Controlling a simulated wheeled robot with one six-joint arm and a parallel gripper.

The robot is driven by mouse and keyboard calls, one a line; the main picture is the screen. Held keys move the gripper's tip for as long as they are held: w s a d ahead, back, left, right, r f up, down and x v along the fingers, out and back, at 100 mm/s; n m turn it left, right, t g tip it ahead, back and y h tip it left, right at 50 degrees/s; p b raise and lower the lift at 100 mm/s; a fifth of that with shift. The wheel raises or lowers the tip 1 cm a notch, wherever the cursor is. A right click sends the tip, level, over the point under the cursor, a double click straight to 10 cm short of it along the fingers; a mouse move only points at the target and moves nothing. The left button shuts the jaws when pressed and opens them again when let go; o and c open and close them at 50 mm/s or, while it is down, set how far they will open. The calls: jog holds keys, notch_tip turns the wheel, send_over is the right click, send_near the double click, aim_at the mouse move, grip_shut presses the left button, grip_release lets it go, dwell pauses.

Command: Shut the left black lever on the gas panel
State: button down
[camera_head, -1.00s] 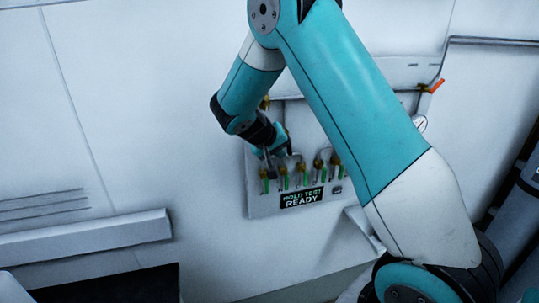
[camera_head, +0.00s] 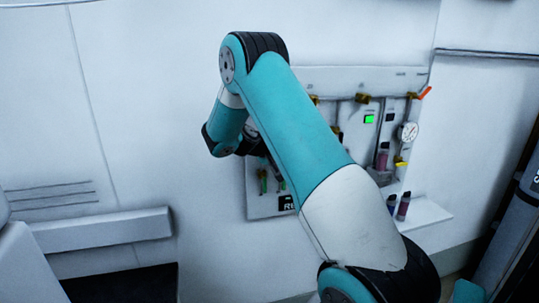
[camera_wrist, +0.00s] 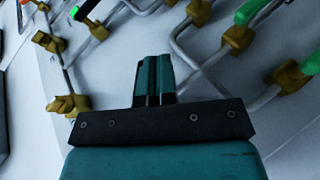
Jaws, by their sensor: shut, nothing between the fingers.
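The gas panel (camera_head: 408,85) is on the wall behind my arm, which covers much of its middle and left. In the wrist view a black lever (camera_wrist: 85,9) shows at the top left, by a brass valve (camera_wrist: 97,29). I cannot tell whether it is the left one. My gripper (camera_wrist: 153,62) has its two teal fingers together and empty. The black lever is ahead of the fingertips and to their left, apart from them. In the head view the fingers are not clear, near the dark wrist end left of the panel.
Green-handled valves (camera_wrist: 250,12) and grey tubes (camera_wrist: 185,45) are close on the right in the wrist view. The head view shows a green light (camera_head: 369,119), a gauge (camera_head: 408,131), an orange handle (camera_head: 425,93) and small bottles (camera_head: 403,206) on a shelf.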

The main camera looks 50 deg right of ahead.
jog(key=shift+s+d+b, duration=0.2)
jog(key=shift+d+b, duration=0.1)
jog(key=shift+r, duration=0.15)
dwell(1.3)
jog(key=shift+w+d+r+p, duration=0.15)
jog(key=shift+r+p, duration=0.5)
jog(key=shift+r, duration=0.35)
notch_tip(320, 180, down, 6)
jog(key=w+a+b, duration=0.2)
jog(key=a+b, duration=0.1)
jog(key=b, duration=0.1)
jog(key=w+a+b, duration=0.1)
jog(key=a+b, duration=0.1)
jog(key=a, duration=0.6)
jog(key=shift+a+r, duration=0.3)
jog(key=shift+a, duration=0.1)
jog(key=shift+w, duration=0.1)
